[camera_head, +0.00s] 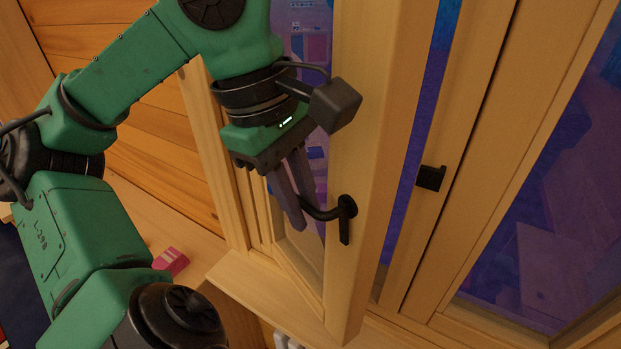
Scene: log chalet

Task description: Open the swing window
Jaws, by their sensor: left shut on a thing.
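The swing window's wooden sash (358,110) stands ajar. A gap shows the dark blue outside between its free edge and the fixed frame (467,110). A dark window handle (345,215) sits low on the sash, with its lever reaching left. My left gripper (302,213) points down at the handle and is shut on the lever's left end. The fingers hide part of the lever. A dark catch (431,178) sits on the fixed frame right of the gap. My right gripper is not in view.
A wooden sill (268,297) runs below the sash. A pink box (171,262) lies on the wooden surface at the left. A second glass pane (560,220) fills the right side. Log walls (150,150) stand behind my left arm.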

